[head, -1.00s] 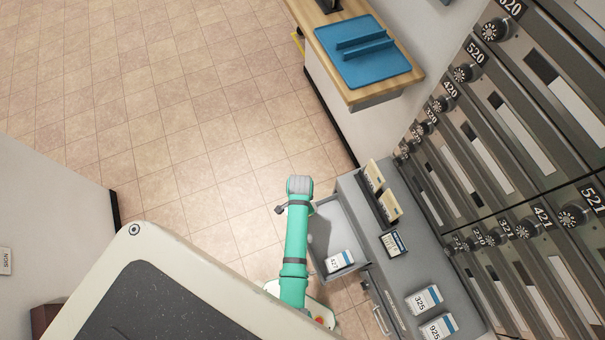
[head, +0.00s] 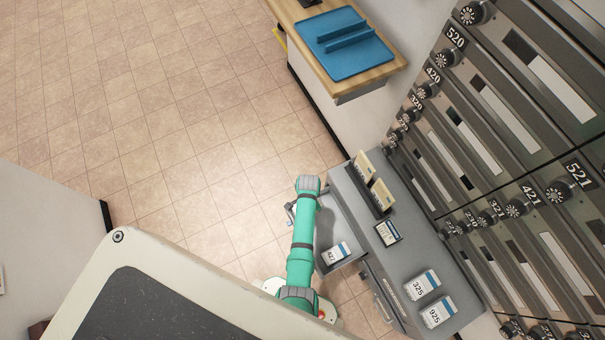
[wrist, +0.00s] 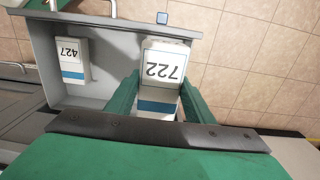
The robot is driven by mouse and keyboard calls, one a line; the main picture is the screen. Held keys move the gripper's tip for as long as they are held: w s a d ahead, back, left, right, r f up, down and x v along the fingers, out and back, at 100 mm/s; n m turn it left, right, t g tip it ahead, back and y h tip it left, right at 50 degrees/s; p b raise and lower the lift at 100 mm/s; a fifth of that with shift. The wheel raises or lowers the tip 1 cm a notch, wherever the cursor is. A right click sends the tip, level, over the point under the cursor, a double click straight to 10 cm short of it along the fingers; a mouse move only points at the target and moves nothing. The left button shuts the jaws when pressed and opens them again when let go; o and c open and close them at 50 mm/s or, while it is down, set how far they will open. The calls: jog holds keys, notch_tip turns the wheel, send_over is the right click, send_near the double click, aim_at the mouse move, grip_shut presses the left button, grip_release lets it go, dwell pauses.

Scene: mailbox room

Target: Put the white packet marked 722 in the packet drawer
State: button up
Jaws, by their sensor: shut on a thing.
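The white packet marked 722 (wrist: 162,68), with a blue stripe, is between the green fingers of my gripper (wrist: 160,92) in the wrist view. My gripper is shut on it. The packet is over the right part of the open grey packet drawer (wrist: 103,72); I cannot tell its height above the drawer floor. The packet 427 (wrist: 71,62) lies in the drawer's left part. In the head view the drawer (head: 327,222) is partly behind my green arm, with packet 427 (head: 336,254) showing. Packet 722 is hidden there.
The grey counter (head: 388,262) beside the drawer bears packets 325 (head: 420,287) and 925 (head: 437,312), a small card (head: 387,233) and a holder with tan envelopes (head: 381,195). Numbered mailboxes (head: 480,130) line the right. A wooden counter with a blue tray (head: 345,45) stands behind. Floor left is clear.

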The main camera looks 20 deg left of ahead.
jog(key=shift+w+d+f, duration=0.2)
jog(key=shift+w+f, duration=0.1)
jog(key=shift+f, duration=0.05)
jog(key=shift+w+d+f, duration=0.2)
jog(key=shift+w+f, duration=0.05)
jog(key=shift+f, duration=1.65)
jog(key=shift+w+d+f, duration=0.15)
jog(key=shift+w+f, duration=0.05)
jog(key=shift+f, duration=1.65)
jog(key=shift+w+d+f, duration=0.2)
jog(key=shift+w+f, duration=0.05)
jog(key=shift+f, duration=1.65)
jog(key=o, duration=1.2)
jog(key=shift+w+r, duration=0.15)
